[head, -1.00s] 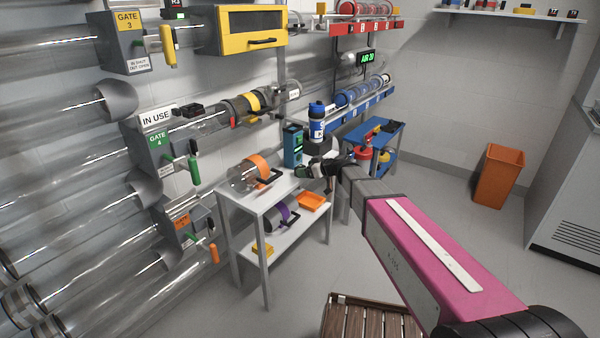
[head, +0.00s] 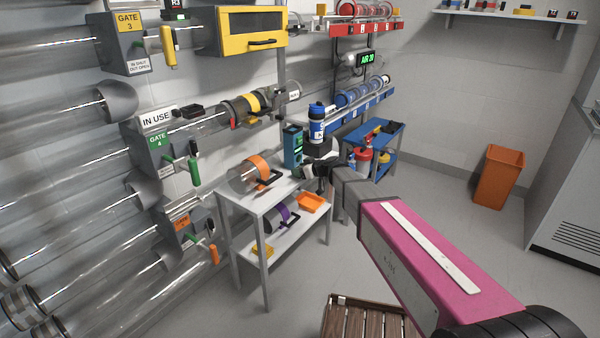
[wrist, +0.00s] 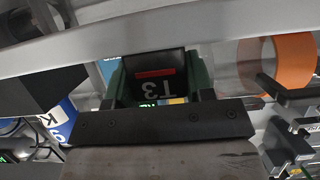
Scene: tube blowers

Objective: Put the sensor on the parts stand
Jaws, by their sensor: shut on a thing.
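My gripper (wrist: 160,85) is shut on a black block marked T3 with a red stripe (wrist: 155,75), which I take to be the sensor. It sits between dark green fingers, upside down in the wrist view. In the head view my gripper (head: 312,170) is over the right part of a white two-tier stand (head: 262,200), and the held block is too small to make out. The white stand's pale edge crosses the wrist view (wrist: 230,28). No label shows which stand is the parts stand; a smaller blue stand (head: 388,137) is behind to the right.
The lower shelf holds a purple-banded carrier (head: 283,215) and an orange tray (head: 310,203). A wooden crate (head: 370,318) is on the floor.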

